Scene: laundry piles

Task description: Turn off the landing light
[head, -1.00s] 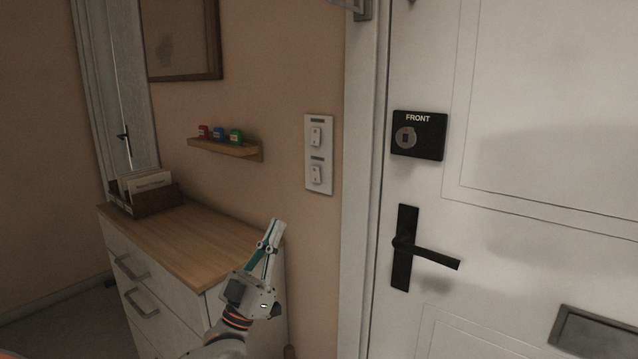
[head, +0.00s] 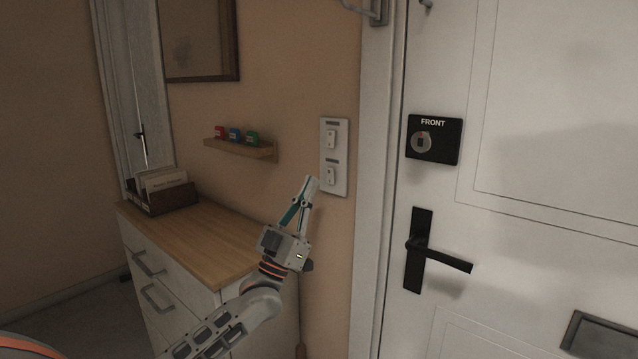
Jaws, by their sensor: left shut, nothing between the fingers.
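A white switch panel (head: 341,157) is on the tan wall, left of the door frame. It carries an upper switch (head: 331,138) and a lower switch (head: 331,175), each under a small dark label too small to read. I cannot tell which one is for the landing light. My left gripper (head: 312,181) is shut and empty, its fingertips pointing up, just left of and below the lower switch in the picture. I cannot tell whether it touches the panel. My right gripper is not in view.
A chest of drawers (head: 190,245) with a wooden top stands left of my arm, with a card box (head: 165,192) on it. A small shelf (head: 240,149) holds red, blue and green items. The white front door (head: 530,120) with a black handle (head: 440,258) is at right.

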